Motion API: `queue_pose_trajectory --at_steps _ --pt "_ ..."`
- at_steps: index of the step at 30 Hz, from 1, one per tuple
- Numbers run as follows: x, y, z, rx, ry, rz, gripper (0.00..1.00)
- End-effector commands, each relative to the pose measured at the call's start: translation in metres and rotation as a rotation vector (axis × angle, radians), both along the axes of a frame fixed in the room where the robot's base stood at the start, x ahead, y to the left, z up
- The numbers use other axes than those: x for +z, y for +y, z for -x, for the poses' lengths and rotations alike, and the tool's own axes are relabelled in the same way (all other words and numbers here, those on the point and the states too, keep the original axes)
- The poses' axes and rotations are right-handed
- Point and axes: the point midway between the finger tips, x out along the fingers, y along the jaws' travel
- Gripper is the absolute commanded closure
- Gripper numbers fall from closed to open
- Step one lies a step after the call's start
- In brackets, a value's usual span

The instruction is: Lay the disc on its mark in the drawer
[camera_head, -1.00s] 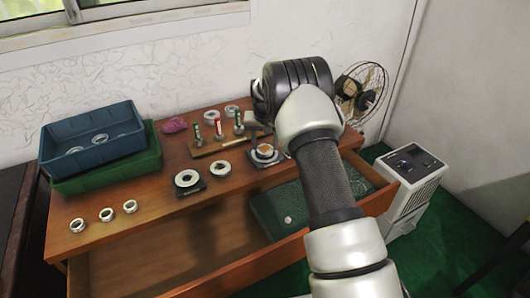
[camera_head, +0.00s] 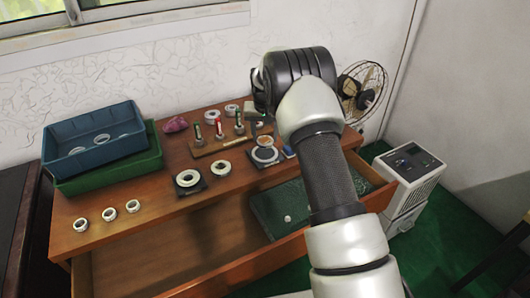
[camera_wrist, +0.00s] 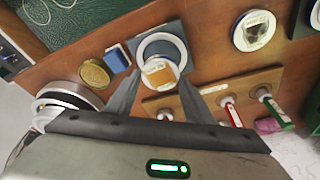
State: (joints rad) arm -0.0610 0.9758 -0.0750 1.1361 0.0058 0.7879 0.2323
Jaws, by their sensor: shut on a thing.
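The open drawer (camera_head: 212,245) holds a green speckled mat (camera_head: 268,212) with a small white round spot (camera_head: 288,218).
A brass round thing (camera_wrist: 94,73) and a blue block (camera_wrist: 118,58) are beside the ring. A wooden rack with upright pegs (camera_head: 218,144), other rings (camera_head: 188,180) and stacked bins (camera_head: 92,142) stand on the cabinet. The drawer's left part is bare.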

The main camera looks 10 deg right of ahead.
Motion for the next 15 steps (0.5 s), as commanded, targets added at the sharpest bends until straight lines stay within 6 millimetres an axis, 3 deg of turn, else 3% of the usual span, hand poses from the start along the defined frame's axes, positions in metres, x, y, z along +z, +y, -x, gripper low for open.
queue_pose_trajectory --at_steps 5,8,11,15 --pt "0.005 0.0 0.002 0.002 -0.003 -0.001 0.79" --pt "0.019 -0.001 0.011 0.012 -0.004 -0.001 0.79" --pt "0.041 -0.002 0.033 0.03 -0.005 -0.003 0.79" --pt "0.076 -0.003 0.078 0.071 -0.004 -0.005 0.79"
